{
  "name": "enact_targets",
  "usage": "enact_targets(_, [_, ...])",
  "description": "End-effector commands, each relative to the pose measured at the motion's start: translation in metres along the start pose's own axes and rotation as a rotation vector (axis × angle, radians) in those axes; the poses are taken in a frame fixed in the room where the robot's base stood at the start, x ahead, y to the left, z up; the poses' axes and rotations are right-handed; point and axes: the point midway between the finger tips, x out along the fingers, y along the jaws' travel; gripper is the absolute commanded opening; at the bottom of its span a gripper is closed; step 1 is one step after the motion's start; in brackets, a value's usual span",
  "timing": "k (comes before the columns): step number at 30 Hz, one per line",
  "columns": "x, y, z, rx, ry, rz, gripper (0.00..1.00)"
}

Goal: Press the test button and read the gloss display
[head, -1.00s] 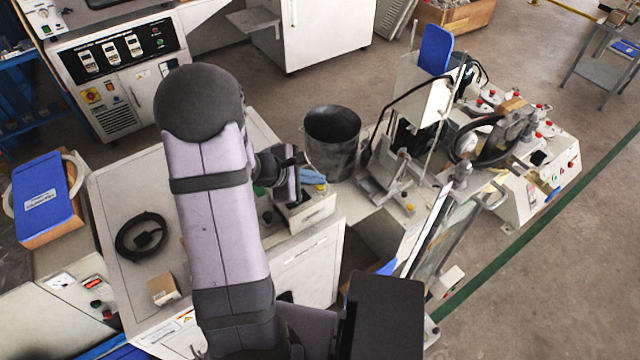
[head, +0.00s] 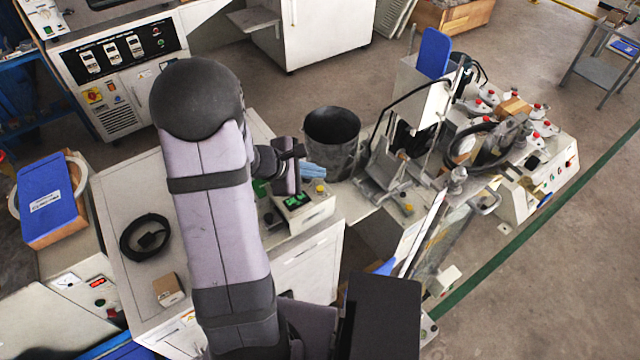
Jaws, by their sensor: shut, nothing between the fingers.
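The gloss tester is a small whitish box (head: 308,214) on the bench, right of my forearm. Its display (head: 296,201) shows bright green lit characters, too small to read. A yellow knob or button (head: 320,188) sits at the right of its top face; I cannot tell whether it is the test button. My gripper (head: 288,186) is shut and empty, just above the back left of the box. The gripper hides part of the box top, and I cannot tell whether it touches it.
A dark bucket (head: 332,140) stands behind the tester, with a blue cloth or glove (head: 313,172) beside it. A black cable coil (head: 145,237) and a small cardboard box (head: 168,290) lie on the bench (head: 125,200) to the left. A metal test rig (head: 420,150) stands to the right.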

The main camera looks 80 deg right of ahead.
Motion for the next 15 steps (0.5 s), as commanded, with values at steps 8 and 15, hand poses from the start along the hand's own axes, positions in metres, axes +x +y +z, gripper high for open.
enact_targets(8, [-0.0143,0.0104,0.0103,0.0,0.0,0.001,0.0])
enact_targets(15, [-0.0138,0.01,0.01,0.0,0.0,0.0,0.0])
